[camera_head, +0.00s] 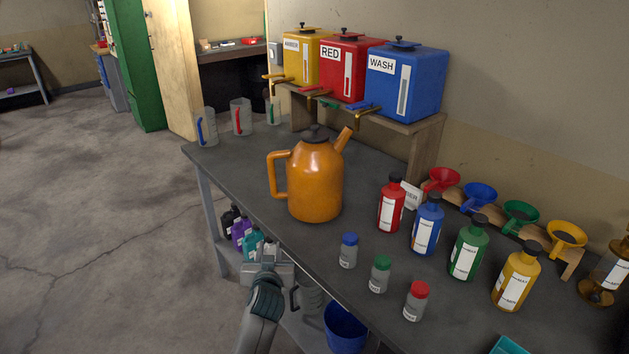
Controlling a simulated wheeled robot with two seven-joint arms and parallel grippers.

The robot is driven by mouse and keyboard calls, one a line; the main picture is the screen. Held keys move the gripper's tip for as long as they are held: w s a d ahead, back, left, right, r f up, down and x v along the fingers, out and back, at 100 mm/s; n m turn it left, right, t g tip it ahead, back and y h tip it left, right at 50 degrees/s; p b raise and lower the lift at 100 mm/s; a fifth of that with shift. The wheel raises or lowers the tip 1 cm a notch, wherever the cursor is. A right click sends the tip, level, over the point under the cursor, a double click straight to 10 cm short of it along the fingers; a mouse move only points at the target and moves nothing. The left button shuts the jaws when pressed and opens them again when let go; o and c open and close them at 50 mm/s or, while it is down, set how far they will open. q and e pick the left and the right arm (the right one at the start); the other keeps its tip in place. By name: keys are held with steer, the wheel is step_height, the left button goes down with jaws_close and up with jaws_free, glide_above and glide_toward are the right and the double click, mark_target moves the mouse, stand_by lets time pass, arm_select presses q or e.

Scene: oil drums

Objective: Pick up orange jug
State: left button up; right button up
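The orange jug (315,183) stands upright on the dark workbench. It has a black cap on top, a loop handle on its left side and a spout pointing up to the right. My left gripper (270,252) is in front of the bench's near edge, below and left of the jug and apart from it. It is seen from behind, and its fingertips are too unclear to tell whether they are open. My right gripper is out of view.
Small jars with blue (348,251), green (379,274) and red (416,300) lids stand right of the jug, with coloured bottles (428,224) beyond. Yellow, red and blue tanks (404,82) sit on a shelf behind. Clear measuring jugs (241,118) stand at the far left end.

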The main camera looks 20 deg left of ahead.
arm_select(q)
steer(key=w+a+r+n+t+y, duration=0.1)
steer(key=w+a+r+t+y, duration=0.1)
steer(key=w+r, duration=0.5)
step_height(320, 180, up, 2)
steer(key=shift+w+a+r, duration=0.15)
steer(key=shift+a+r, duration=0.1)
steer(key=shift+a, duration=0.3)
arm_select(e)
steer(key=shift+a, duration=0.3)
